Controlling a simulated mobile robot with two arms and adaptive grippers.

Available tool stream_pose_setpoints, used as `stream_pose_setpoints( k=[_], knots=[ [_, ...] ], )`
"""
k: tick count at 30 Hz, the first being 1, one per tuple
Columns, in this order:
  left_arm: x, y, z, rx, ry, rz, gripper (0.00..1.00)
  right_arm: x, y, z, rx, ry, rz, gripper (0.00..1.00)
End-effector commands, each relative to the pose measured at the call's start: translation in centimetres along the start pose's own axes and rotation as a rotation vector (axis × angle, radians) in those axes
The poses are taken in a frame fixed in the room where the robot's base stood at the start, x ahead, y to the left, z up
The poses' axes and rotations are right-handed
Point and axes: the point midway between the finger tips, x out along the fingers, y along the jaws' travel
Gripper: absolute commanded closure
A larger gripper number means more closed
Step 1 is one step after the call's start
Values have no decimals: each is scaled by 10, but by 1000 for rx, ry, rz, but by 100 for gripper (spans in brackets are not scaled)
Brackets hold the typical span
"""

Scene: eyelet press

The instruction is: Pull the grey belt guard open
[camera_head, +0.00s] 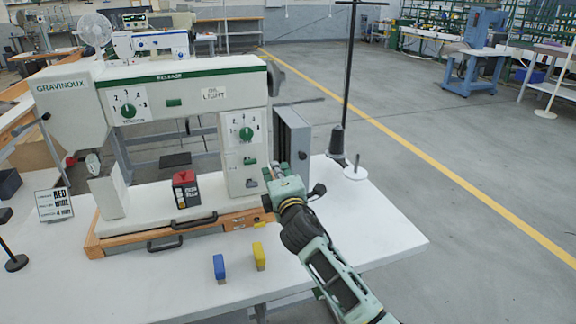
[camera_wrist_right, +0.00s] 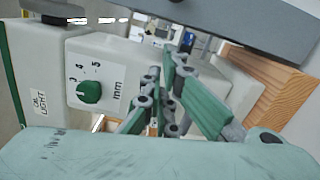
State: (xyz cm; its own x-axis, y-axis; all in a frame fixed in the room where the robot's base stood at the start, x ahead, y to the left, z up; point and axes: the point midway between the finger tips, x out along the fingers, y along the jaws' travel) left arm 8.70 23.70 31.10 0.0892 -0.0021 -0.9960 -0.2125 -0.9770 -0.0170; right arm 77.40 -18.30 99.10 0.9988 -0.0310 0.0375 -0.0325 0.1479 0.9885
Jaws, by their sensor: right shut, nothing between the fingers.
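The grey belt guard (camera_head: 293,145) is an upright box-like panel on the right end of the white sewing machine (camera_head: 190,85). A dark knob (camera_head: 305,155) sits on its right face. In the right wrist view a grey slab, which looks like the guard (camera_wrist_right: 235,22), crosses the top right. My right gripper (camera_head: 274,172) is in front of and below the guard, beside the machine's lower dial column. Its fingers (camera_wrist_right: 168,72) are shut and empty. I cannot tell whether it touches the guard. My left gripper is not in view.
The white table (camera_head: 375,235) is clear at its right. A blue block (camera_head: 219,267) and yellow block (camera_head: 259,256) are at the front. A red-topped black box (camera_head: 186,190) stands on the machine bed.

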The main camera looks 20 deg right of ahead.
Motion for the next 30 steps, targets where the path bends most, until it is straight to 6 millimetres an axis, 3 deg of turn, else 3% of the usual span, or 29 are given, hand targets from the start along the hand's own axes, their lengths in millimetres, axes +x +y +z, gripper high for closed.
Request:
stream_pose_setpoints(
  k=[1,6,22,30],
  knots=[
    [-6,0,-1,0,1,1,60,1,2,14,-6,-7,-2,100],
    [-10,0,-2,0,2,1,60,5,1,31,-4,-4,-2,100],
    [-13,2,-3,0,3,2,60,7,-1,43,-4,-5,-3,100],
    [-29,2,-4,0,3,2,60,11,-10,110,-9,-9,-5,100]
  ],
)
